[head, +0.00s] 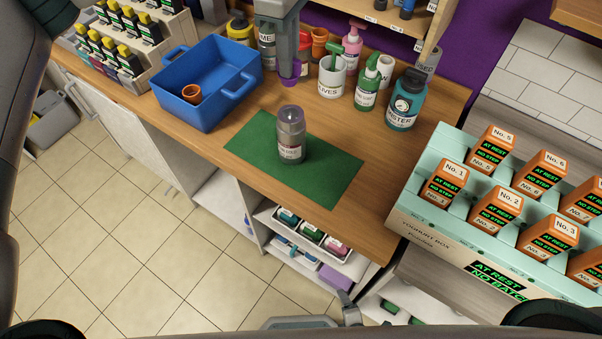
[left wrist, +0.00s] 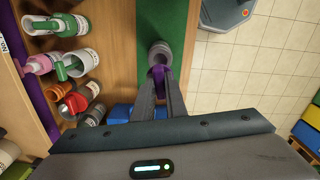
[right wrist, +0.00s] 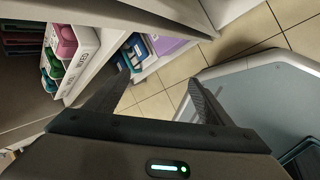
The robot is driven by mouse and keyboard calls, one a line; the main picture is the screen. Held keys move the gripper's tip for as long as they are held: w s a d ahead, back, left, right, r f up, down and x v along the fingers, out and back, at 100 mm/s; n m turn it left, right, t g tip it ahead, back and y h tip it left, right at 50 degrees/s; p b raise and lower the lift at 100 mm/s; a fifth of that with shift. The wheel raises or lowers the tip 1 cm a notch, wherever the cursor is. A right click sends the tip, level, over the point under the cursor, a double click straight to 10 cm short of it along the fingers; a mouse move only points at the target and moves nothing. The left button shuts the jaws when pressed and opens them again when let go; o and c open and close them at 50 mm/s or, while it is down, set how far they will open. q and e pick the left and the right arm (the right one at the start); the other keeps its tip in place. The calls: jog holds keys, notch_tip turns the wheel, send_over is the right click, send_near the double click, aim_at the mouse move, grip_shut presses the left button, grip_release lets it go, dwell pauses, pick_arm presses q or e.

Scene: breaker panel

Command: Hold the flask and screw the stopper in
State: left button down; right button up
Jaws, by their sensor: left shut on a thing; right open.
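The flask (head: 290,140), a grey bottle with a label and a pale top, stands upright on the green mat (head: 338,178). My left gripper (head: 289,70) comes down behind it in the head view and is shut on the purple stopper (head: 289,70). The stopper is apart from the flask, up and behind its top in that picture. In the left wrist view the stopper (left wrist: 158,74) is between the fingertips, with the flask (left wrist: 160,52) just beyond. My right gripper (right wrist: 158,78) is open and empty in its wrist view, over the floor near the counter's shelves.
A blue bin (head: 205,85) with an orange cup (head: 191,94) stands left of the mat. Several bottles and a white pot (head: 332,77) line the back. A mint yoghurt box (head: 440,235) with several orange cartons is at the right. Under the counter are trays (head: 312,235).

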jog(key=w+a+r+n+t+y, duration=0.1)
jog(key=w+a+r+n+t, duration=0.1)
jog(key=w+a+r+n, duration=0.3)
jog(key=w+a+r+n+t+y, duration=0.1)
jog(key=a+r+n+t, duration=0.15)
jog(key=r, duration=0.45)
jog(key=w+a+r+n+t, duration=0.1)
jog(key=w+a+r+n, duration=0.25)
jog(key=r, duration=0.35)
jog(key=a+r+n+t+y, duration=0.2)
jog(key=a+r+n, duration=0.25)
jog(key=r, duration=0.65)
jog(key=a+r+n+t+y, duration=0.25)
jog(key=r+n, duration=0.35)
jog(key=r, duration=0.4)
jog(key=m+t+h, duration=0.1)
jog(key=m+h, duration=0.3)
jog(key=h, duration=0.1)
send_near(291, 135)
jog(key=shift+y, duration=0.25)
jog(key=f, duration=0.2)
jog(key=w+f, duration=0.1)
jog(key=f, duration=0.2)
jog(key=shift+d+f, duration=0.15)
jog(key=shift+w+d+r, duration=0.15)
jog(key=shift+w+r, duration=0.25)
jog(key=shift+w, duration=0.05)
